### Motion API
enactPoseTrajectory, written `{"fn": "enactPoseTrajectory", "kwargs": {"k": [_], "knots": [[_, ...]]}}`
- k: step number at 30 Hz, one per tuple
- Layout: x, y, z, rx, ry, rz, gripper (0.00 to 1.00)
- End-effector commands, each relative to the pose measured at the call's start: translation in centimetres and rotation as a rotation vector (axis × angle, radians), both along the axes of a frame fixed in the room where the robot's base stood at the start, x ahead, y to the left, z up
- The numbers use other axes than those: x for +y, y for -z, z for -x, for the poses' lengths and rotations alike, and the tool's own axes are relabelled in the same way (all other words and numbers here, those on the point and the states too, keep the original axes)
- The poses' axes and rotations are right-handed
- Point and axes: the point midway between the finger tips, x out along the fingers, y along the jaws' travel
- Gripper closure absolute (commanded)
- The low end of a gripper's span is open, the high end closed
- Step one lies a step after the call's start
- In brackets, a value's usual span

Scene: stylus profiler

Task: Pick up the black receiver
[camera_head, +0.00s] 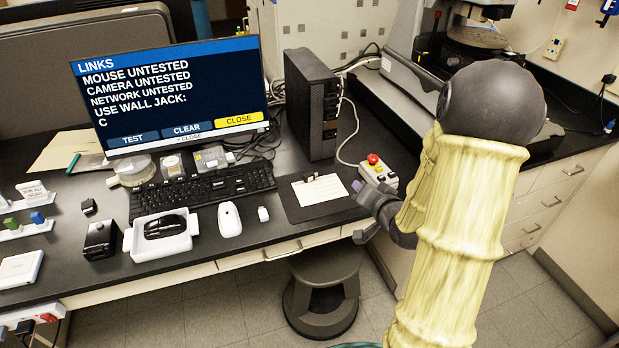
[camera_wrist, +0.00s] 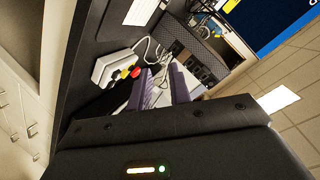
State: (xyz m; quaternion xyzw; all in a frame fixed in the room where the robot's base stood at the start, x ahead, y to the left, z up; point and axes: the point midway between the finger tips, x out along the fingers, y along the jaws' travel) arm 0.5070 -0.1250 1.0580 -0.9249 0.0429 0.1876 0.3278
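A small black piece (camera_head: 88,206), which looks like the black receiver, lies at the left of the desk; it is too small to be sure. I cannot make it out in the wrist view. My gripper (camera_head: 360,210) is far to its right, near the desk's front edge beside the dark mat. In the wrist view the purple finger pads of my gripper (camera_wrist: 160,86) stand apart, and I see nothing held between them.
A black mouse (camera_head: 165,227) lies in a white tray, left of a white mouse (camera_head: 229,220) and a small white receiver (camera_head: 263,214). A black box (camera_head: 101,239) stands left of the tray. A red-button control box (camera_head: 378,172) is near my gripper. A stool (camera_head: 322,290) stands below.

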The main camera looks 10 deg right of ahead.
Motion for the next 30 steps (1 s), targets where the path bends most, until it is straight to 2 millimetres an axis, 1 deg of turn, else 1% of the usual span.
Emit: {"fn": "enactPoseTrajectory", "kwargs": {"k": [1,5,8,11,14,21,24,25,27,30], "knots": [[0.9,0.1,0.2,0.056,-0.017,0.061,0.80],[2.4,0.9,1.4,0.216,-0.052,0.200,0.80],[3.7,1.3,2.9,0.336,-0.091,0.288,0.80],[5.2,1.5,4.7,0.456,-0.143,0.360,0.80],[6.8,1.5,7.0,0.574,-0.207,0.416,0.80],[11.1,1.0,13.3,0.815,-0.408,0.484,0.80],[12.1,0.7,15.1,0.872,-0.471,0.488,0.80],[12.3,0.7,15.4,0.883,-0.483,0.488,0.80],[12.5,0.6,15.9,0.899,-0.500,0.488,0.80],[12.6,0.6,16.1,0.905,-0.505,0.487,0.80]]}}
